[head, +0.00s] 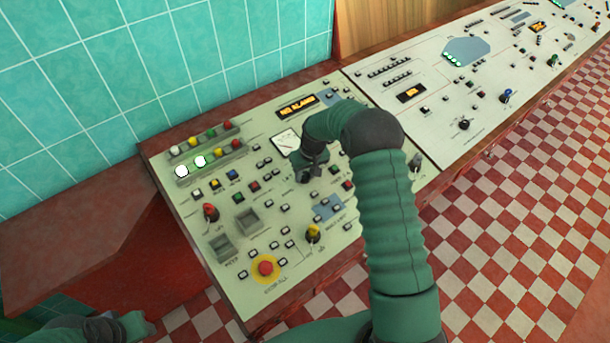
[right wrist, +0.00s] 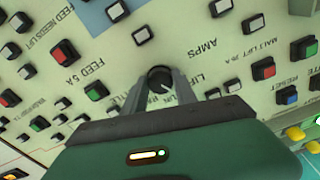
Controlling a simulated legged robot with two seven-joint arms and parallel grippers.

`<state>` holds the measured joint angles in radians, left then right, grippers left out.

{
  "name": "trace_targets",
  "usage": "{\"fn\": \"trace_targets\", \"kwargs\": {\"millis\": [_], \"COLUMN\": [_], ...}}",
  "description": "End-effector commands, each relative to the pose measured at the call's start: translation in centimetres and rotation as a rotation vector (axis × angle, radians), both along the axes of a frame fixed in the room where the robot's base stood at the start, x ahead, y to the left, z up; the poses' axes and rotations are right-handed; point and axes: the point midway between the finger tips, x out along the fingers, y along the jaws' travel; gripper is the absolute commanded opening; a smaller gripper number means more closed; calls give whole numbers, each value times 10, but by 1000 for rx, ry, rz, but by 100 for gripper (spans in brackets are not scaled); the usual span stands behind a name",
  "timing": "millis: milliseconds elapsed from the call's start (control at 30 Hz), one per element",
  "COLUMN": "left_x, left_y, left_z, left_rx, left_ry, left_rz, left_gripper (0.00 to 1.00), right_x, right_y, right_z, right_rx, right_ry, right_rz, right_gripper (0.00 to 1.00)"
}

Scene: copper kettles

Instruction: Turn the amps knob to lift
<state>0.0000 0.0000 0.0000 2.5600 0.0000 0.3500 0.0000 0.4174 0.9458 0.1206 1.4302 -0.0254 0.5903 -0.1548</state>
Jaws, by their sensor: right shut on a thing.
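A round black knob (right wrist: 159,75) is between the fingers of my right gripper (right wrist: 160,86) in the right wrist view. The gripper is shut on it, one finger on each side. Printed words LIFT and what looks like RUN are beside the knob, and AMPS is printed farther up the panel. A pale mark shows on the knob, but its exact heading is hard to read. In the head view my right gripper (head: 309,172) is down on the middle of the pale control panel (head: 215,285) and hides the knob. My left gripper (head: 137,326) is low at the left, its fingers unclear.
Push buttons surround the knob closely. A white meter (head: 286,141) is just beyond the gripper. A red knob (head: 210,212), a yellow knob (head: 313,233) and a red stop button (head: 265,268) are nearer. A second panel (head: 440,75) adjoins at the right.

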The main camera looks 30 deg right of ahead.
Motion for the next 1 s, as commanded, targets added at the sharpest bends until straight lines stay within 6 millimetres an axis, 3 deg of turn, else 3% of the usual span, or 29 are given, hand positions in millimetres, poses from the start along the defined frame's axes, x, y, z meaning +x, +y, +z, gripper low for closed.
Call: {"fn": "trace_targets", "kwargs": {"millis": [433,1000], "left_x": [0,0], "left_y": [0,0], "left_z": [-3,-3], "left_rx": [0,0], "left_ry": [0,0], "left_rz": [0,0], "left_gripper": [36,36], "right_x": [6,6], "right_y": [-3,-2], "right_z": [5,6], "right_rx": [-56,-63], "right_ry": [-22,-23], "right_rz": [231,269], "right_gripper": [0,0]}}
